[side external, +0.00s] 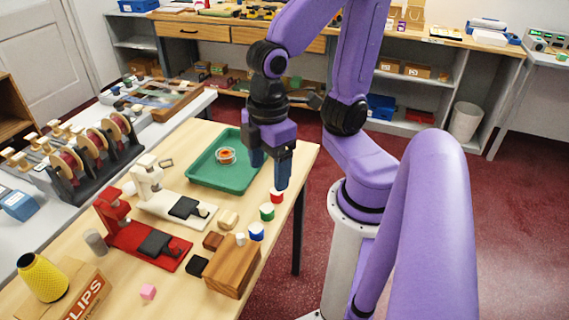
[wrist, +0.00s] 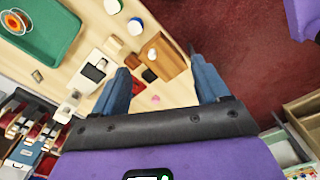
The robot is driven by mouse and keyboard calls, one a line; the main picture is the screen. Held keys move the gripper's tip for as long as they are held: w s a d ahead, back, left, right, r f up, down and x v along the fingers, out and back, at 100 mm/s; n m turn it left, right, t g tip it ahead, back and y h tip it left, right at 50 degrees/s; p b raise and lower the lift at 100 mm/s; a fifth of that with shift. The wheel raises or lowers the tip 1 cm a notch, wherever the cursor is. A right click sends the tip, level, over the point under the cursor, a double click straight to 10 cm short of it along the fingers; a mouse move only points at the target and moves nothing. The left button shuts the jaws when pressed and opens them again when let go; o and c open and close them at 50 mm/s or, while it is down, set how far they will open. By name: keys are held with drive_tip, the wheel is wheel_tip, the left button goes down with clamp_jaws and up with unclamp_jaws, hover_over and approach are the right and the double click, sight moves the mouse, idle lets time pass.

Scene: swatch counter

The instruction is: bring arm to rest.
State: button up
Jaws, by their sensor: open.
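My purple arm ends in my gripper (side external: 270,170), which has blue fingers. In the side external view it hangs with its fingers pointing down, above the table's far right part, beside the green tray (side external: 203,178). The fingers are apart with nothing seen between them. In the wrist view my gripper (wrist: 160,66) also shows its two fingers spread wide, with table and floor visible between them. The gripper appears clear of the table objects.
The wooden table (side external: 190,142) holds a red stand (side external: 125,232), a white stand (side external: 160,196), a wooden block (side external: 232,264), several small coloured pots and a yellow cone (side external: 42,278). An orange-filled dish (side external: 226,155) sits in the tray. Red floor (side external: 510,220) lies open at right.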

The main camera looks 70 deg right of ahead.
drive_tip(key=shift+s+d+f+n, duration=0.25)
drive_tip(key=shift+s+d, duration=0.2)
drive_tip(key=shift+s, duration=0.2)
drive_tip(key=shift+s+d+f+n, duration=0.1)
drive_tip(key=shift+s+d+n, duration=0.15)
drive_tip(key=shift+s+d, duration=0.3)
